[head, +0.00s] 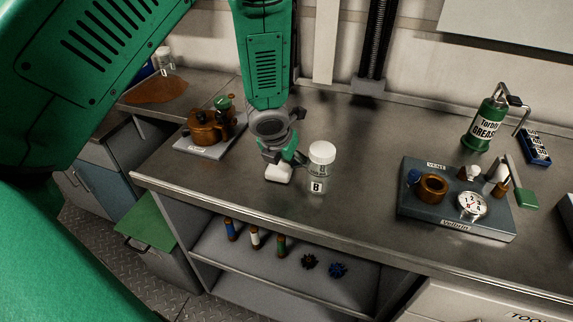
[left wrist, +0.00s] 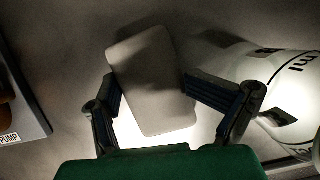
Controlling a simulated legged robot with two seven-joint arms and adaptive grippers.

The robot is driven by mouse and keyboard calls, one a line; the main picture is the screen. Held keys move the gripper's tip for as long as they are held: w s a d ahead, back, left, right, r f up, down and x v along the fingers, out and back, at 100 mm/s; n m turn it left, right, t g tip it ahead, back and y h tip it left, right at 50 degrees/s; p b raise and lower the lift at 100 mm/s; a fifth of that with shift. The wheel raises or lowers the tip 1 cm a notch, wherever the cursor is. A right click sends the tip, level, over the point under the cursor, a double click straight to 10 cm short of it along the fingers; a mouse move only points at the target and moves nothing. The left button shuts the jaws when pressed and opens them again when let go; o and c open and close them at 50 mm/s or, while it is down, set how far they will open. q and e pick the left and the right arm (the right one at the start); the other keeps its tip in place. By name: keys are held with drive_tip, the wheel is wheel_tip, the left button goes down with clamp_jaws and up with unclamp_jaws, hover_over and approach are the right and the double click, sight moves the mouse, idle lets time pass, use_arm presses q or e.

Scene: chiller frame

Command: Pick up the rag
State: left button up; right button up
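The rag (head: 278,174) shows as a small pale, rounded block on the steel bench, left of the jar marked B. In the left wrist view the rag (left wrist: 150,85) is a pale rounded rectangle, slightly tilted. My left gripper (head: 283,156) points down just above and behind it. In the left wrist view its fingers (left wrist: 158,90) are spread, one on each side of the rag. I cannot tell whether they touch it. My right gripper is not in view.
The clear jar marked B (head: 320,168) stands close to the right of the gripper. A copper pump (head: 208,128) on a plate is to the left. A grey valve board (head: 425,213) and a green grease can (head: 484,124) are farther right. The bench's front edge is near.

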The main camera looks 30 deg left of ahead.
use_arm(q)
drive_tip(key=shift+s+a+f, duration=0.1)
drive_tip(key=shift+s+a, duration=0.05)
drive_tip(key=shift+a, duration=0.1)
drive_tip(key=shift+c, duration=0.5)
drive_tip(key=shift+a, duration=0.2)
drive_tip(key=c, duration=0.4)
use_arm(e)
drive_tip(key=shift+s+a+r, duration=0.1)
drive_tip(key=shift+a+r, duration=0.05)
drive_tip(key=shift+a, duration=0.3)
use_arm(q)
drive_tip(key=shift+d, duration=0.15)
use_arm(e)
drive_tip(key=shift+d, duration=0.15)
use_arm(q)
drive_tip(key=shift+r, duration=0.35)
drive_tip(key=shift+c, duration=0.4)
wheel_tip(320, 180, up, 2)
drive_tip(key=shift+r+p, duration=0.15)
drive_tip(key=shift+p, duration=0.15)
clamp_jaws()
wheel_tip(320, 180, up, 15)
drive_tip(key=p, duration=0.4)
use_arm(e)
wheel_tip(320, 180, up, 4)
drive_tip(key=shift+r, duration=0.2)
use_arm(q)
drive_tip(key=shift+r, duration=0.1)
